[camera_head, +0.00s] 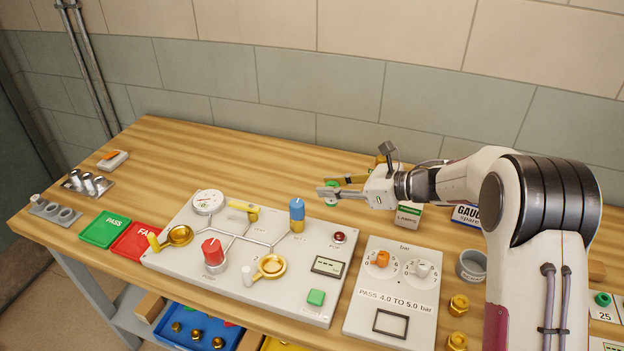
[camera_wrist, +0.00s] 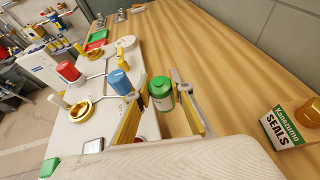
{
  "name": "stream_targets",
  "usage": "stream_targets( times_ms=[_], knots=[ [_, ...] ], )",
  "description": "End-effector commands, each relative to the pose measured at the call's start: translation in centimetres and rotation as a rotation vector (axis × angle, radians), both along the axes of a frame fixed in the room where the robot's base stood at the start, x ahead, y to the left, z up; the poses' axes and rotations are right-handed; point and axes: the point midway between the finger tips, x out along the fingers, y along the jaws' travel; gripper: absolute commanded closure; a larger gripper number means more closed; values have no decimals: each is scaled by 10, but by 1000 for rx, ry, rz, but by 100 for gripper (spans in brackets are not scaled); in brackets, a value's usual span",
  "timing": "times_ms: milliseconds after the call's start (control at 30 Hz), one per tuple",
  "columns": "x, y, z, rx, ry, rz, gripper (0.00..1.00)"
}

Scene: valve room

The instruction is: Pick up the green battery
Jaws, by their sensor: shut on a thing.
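The green battery (camera_wrist: 160,94) is a short green cylinder with a pale band. It sits between the two yellow-and-grey fingers of my gripper (camera_wrist: 160,88) in the wrist view, upright or nearly so. In the head view my gripper (camera_head: 334,187) reaches in from the right, behind the valve panel, with bits of the green battery (camera_head: 331,203) showing by the fingers. My gripper is shut on the battery. I cannot tell whether the battery touches the table or is held just above it.
The valve panel (camera_head: 175,264) with gauge, blue and red knobs and brass cups stands in front. Green (camera_head: 104,230) and red (camera_head: 133,242) trays lie left. A pressure box (camera_head: 360,319) and a seals box (camera_wrist: 292,124) are right. The table behind the panel's left is clear.

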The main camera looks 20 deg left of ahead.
Motion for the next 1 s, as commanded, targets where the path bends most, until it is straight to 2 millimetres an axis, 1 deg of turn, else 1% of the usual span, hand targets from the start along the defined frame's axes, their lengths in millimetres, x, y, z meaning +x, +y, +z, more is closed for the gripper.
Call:
stream_targets(
  times_ms=[33,100,300,1000],
  knots=[
    [0,-8,1,1,1,-4,100],
    [-2,-15,1,2,0,-2,100],
    [-4,-28,1,1,-1,-1,100],
    [-5,-30,1,1,0,0,100]
  ],
)
